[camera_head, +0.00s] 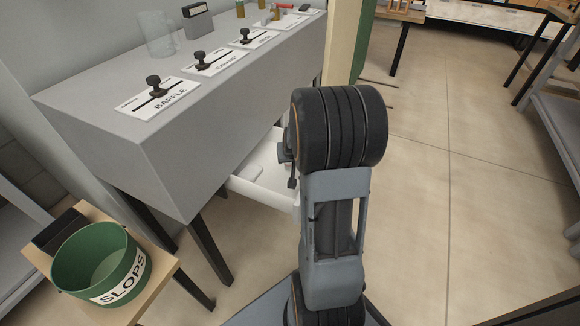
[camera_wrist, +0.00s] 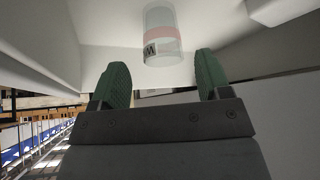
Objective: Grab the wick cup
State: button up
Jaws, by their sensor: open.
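A clear cup (camera_wrist: 160,22) with a pinkish band and a label showing a dark letter like W is in the wrist view, at the top centre. It looks like the wick cup, but only part of the label reads. It is in a white drawer-like space. My gripper (camera_wrist: 161,66) is open, with its two green finger pads apart. The cup appears beyond the fingertips, between their lines, and is not held.
A white drawer (camera_head: 262,178) stands open below the grey cabinet (camera_head: 160,150), which carries labelled sliders such as BAFFLE (camera_head: 158,98). A clear jug (camera_head: 157,38) stands on top. A green SLOPS bucket (camera_head: 100,262) is on a wooden stand at left. Open floor lies right.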

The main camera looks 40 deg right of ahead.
jog(key=x, duration=0.1)
jog(key=b+x, duration=0.1)
jog(key=x, duration=0.1)
jog(key=b+x, duration=0.1)
jog(key=shift+a+f, duration=0.2)
jog(key=shift+f, duration=0.15)
jog(key=shift+w+d+f+b, duration=0.15)
jog(key=shift+w+f+b, duration=0.15)
jog(key=shift+f, duration=0.1)
jog(key=c, duration=1)
jog(key=shift+r, duration=0.15)
